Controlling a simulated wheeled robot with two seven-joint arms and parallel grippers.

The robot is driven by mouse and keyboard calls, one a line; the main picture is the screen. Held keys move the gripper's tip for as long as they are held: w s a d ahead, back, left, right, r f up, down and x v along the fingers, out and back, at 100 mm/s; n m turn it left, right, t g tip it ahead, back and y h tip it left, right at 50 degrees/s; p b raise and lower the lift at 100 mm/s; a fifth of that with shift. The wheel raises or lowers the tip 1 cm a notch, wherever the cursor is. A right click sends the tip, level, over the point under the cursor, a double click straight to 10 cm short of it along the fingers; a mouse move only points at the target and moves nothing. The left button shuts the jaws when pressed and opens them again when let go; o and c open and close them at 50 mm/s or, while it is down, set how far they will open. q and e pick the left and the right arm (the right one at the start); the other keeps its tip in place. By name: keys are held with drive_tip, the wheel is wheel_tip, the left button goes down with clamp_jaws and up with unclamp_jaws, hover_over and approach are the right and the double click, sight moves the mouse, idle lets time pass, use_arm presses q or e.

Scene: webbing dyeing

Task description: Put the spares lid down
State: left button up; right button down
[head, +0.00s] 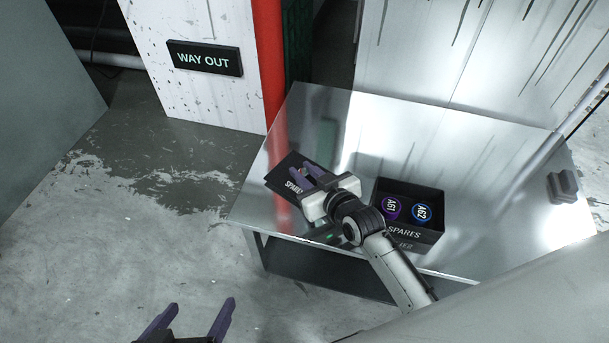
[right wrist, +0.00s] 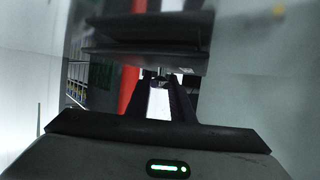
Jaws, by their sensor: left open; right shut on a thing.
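The spares lid (head: 283,174) is a flat black plate with white lettering, over the left part of the metal table in the head view. My right gripper (head: 304,175) is shut on the lid, its purple fingers covering part of the lettering. In the right wrist view the lid (right wrist: 150,28) appears nearly edge-on beyond the fingers. I cannot tell whether it touches the tabletop. The black spares box (head: 428,233) stands open to the right of my right gripper, with discs A61 (head: 391,207) and A62 (head: 422,212) inside. My left gripper (head: 196,312) is open and empty at the bottom edge.
The shiny metal table (head: 490,190) has bare room behind and right of the box. A small dark block (head: 563,187) sits near its right end. A red post (head: 269,60) and a WAY OUT sign (head: 204,58) stand behind the table's left side.

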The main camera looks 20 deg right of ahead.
drive_tip(key=shift+f, duration=0.15)
drive_tip(key=shift+f, duration=0.1)
drive_tip(key=c, duration=1.5)
unclamp_jaws()
drive_tip(key=shift+c, duration=0.2)
use_arm(q)
drive_tip(key=shift+w, duration=0.1)
use_arm(e)
drive_tip(key=shift+s+r, duration=0.1)
drive_tip(key=shift+r, duration=0.2)
drive_tip(key=p+v, duration=0.4)
drive_tip(key=v, duration=0.6)
drive_tip(key=shift+s+r, duration=0.1)
drive_tip(key=shift+s, duration=0.25)
use_arm(q)
drive_tip(key=shift+s+a+r+t+y, duration=0.2)
drive_tip(key=shift+s+a+r, duration=0.15)
drive_tip(key=shift+r, duration=0.25)
drive_tip(key=shift+s+a+r+t+y, duration=0.1)
drive_tip(key=shift+s+a+r+y, duration=0.1)
drive_tip(key=shift+a+r, duration=0.3)
use_arm(e)
drive_tip(key=shift+s+d+r, duration=0.1)
drive_tip(key=shift+s+d, duration=0.05)
drive_tip(key=shift+s, duration=0.35)
use_arm(q)
drive_tip(key=shift+d, duration=0.1)
